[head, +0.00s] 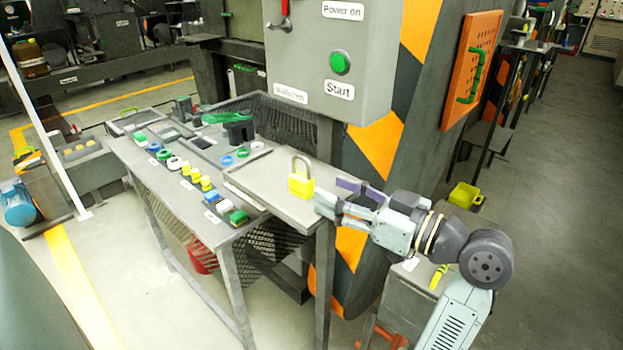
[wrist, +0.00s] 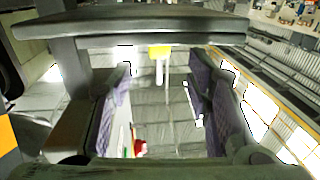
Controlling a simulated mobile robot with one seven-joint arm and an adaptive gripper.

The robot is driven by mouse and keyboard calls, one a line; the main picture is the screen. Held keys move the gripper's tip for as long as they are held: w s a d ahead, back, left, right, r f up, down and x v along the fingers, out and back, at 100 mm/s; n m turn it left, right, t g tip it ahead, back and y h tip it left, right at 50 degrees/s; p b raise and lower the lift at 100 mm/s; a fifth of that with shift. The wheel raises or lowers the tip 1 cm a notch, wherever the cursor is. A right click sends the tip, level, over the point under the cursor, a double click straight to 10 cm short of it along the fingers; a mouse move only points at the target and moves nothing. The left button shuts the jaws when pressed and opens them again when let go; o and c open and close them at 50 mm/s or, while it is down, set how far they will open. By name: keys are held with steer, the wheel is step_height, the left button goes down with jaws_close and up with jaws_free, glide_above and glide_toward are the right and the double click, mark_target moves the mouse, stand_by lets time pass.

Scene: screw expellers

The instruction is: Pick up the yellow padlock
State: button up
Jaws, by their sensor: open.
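The yellow padlock (head: 301,187) stands upright on the grey right-hand table top (head: 275,198), near its right edge, with its grey shackle up. My gripper (head: 333,194) is just right of the padlock in the head view, its fingers pointing left towards it. The gripper is open and empty. In the wrist view the padlock (wrist: 160,51) shows upside down, small, at the top middle, beyond the gap between the purple-padded fingers (wrist: 160,95). A gap seems to remain between the fingertips and the padlock; its exact size is hard to tell.
A grey control box (head: 330,50) with a green button hangs above the padlock. An orange-and-black striped machine wall (head: 375,140) stands behind my gripper. Buttons and small parts (head: 190,172) line the panel on the left. A yellow bin (head: 466,195) is at the right.

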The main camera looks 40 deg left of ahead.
mark_target(312, 181)
steer(key=a+p, duration=0.1)
steer(key=a, duration=0.2)
steer(key=a+p, duration=0.2)
steer(key=a, duration=0.2)
steer(key=shift+s+a+r, duration=0.1)
steer(key=shift+a+r, duration=0.1)
steer(key=shift+a+f, duration=0.15)
steer(key=shift+a, duration=0.25)
jaws_close()
